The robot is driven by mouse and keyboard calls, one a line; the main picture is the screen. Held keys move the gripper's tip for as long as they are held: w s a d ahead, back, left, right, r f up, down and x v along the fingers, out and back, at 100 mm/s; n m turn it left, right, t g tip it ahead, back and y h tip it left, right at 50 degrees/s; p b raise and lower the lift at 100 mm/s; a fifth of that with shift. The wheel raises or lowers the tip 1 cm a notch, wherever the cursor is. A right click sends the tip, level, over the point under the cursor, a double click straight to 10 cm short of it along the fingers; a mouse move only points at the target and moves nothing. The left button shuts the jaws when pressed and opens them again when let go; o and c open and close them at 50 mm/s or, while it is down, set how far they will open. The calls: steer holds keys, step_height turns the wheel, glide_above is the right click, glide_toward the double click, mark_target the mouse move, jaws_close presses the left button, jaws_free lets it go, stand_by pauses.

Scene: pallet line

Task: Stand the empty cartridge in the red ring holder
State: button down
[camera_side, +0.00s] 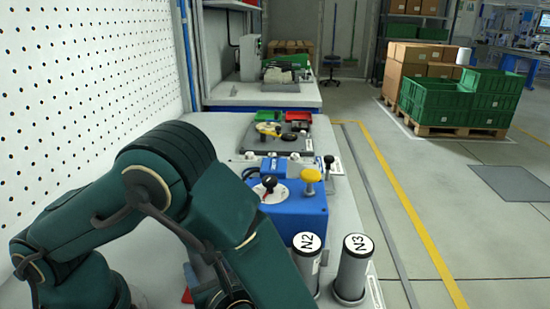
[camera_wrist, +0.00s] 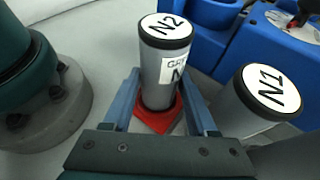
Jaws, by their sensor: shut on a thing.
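In the wrist view a grey cartridge marked N2 (camera_wrist: 166,62), with a black rim and white top, stands between the fingers of my gripper (camera_wrist: 160,82), which is shut on it. The red ring holder (camera_wrist: 158,121) shows around and under its lower end. I cannot tell whether the cartridge is fully seated. A small red patch (camera_side: 187,296) shows beside my arm in the side view, where my arm hides the fingers. The side view also shows a cartridge marked N2 (camera_side: 307,262); I cannot tell if it is the held one.
A cartridge marked N1 (camera_wrist: 257,98) stands close to the right finger. A cartridge marked N3 (camera_side: 353,272) stands at the bench's right edge. A blue box (camera_side: 290,215) with a yellow knob (camera_side: 310,176) lies beyond. Pale bench surface is clear at the wrist view's upper left.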

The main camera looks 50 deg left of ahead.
steer(key=shift+f, duration=0.25)
steer(key=shift+c, duration=0.6)
jaws_free()
